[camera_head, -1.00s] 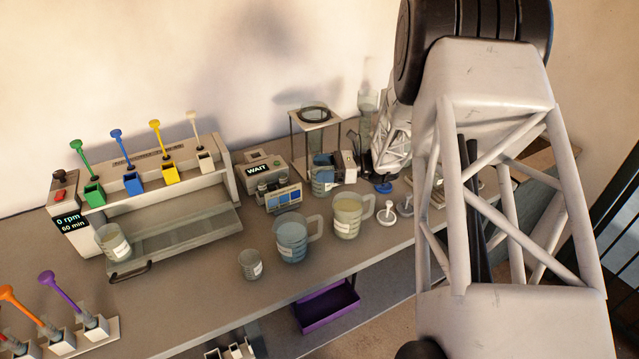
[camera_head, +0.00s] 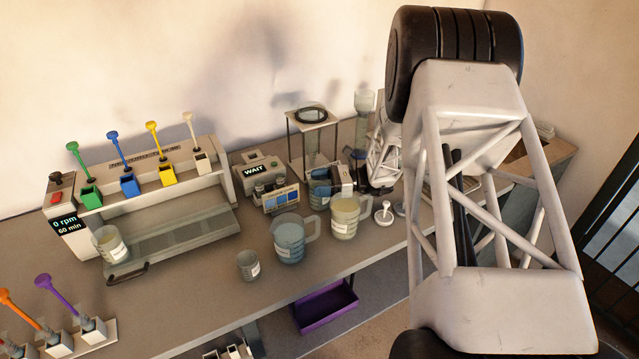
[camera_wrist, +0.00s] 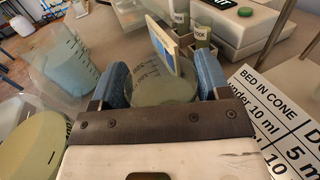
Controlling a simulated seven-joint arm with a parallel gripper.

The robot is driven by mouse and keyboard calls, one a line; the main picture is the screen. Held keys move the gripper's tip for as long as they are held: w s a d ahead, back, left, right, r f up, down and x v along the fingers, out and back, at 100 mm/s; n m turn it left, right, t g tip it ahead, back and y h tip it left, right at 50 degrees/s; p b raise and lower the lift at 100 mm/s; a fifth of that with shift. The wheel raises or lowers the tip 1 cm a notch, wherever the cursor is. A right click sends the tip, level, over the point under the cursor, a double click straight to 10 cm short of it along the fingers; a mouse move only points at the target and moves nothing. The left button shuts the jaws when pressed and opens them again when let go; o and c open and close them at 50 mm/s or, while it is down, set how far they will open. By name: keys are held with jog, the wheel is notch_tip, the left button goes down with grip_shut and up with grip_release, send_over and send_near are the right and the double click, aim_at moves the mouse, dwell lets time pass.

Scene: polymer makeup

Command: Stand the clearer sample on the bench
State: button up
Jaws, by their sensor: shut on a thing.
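My gripper (camera_wrist: 162,68) is shut on a clear graduated beaker (camera_wrist: 158,88), with one blue finger on each side of it. It holds pale greyish-green liquid. In the head view the gripper (camera_head: 338,182) and the held beaker (camera_head: 319,194) are behind the mugs, above or on the bench (camera_head: 190,295); I cannot tell which. Two small labelled vials stand beyond the held beaker in the wrist view, the left one (camera_wrist: 181,18) and the right one (camera_wrist: 202,36). A blue, white and yellow card (camera_wrist: 163,42) is just beyond the beaker.
A blue-liquid jug (camera_head: 289,240) and a yellowish jug (camera_head: 344,217) stand in front of the gripper. A small beaker (camera_head: 248,266) is to their left. The WAIT device (camera_head: 260,171) and framed stand (camera_head: 312,140) are behind.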

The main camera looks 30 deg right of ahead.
jog(key=shift+f, duration=0.15)
jog(key=o, duration=1)
jog(key=shift+o, duration=0.2)
jog(key=shift+d, duration=0.1)
jog(key=shift+v, duration=1.9)
